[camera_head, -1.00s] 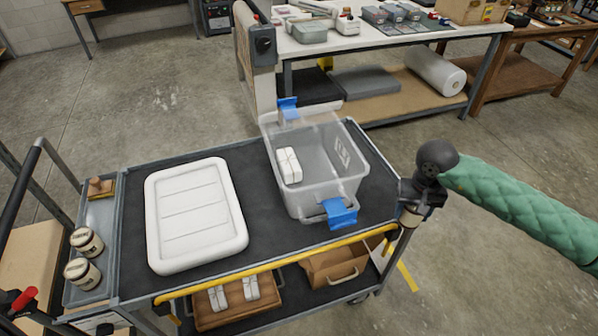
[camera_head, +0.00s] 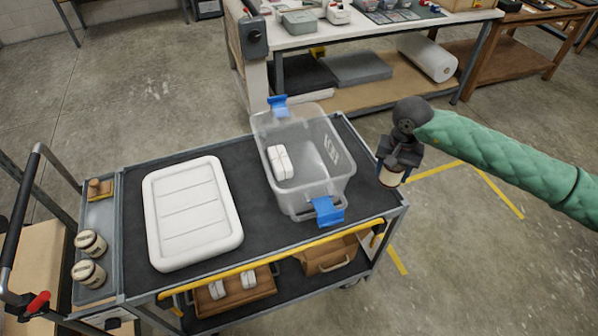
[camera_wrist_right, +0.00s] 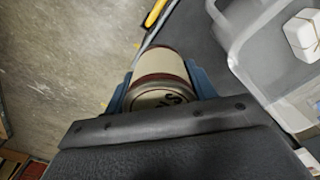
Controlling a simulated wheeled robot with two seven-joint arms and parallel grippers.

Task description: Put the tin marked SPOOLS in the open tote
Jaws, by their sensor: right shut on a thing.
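My right gripper (camera_head: 391,178) is shut on a cream tin with a dark red band (camera_head: 389,177), held beside the right edge of the cart. In the right wrist view the tin (camera_wrist_right: 160,68) sits between the blue fingers; part of its dark lettering shows, but I cannot read the whole word. The open tote (camera_head: 345,180) is clear plastic with blue clips and stands on the cart top, left of the gripper. A white tied packet (camera_head: 280,162) lies in it. The tote also shows at the right of the right wrist view (camera_wrist_right: 243,62). My left gripper is not in view.
A white lid (camera_head: 192,212) lies on the dark cart top (camera_head: 258,222). Two tins (camera_head: 90,258) stand in the side tray at left. A yellow rail (camera_head: 275,263) runs along the cart's front edge. A workbench (camera_head: 375,40) stands behind.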

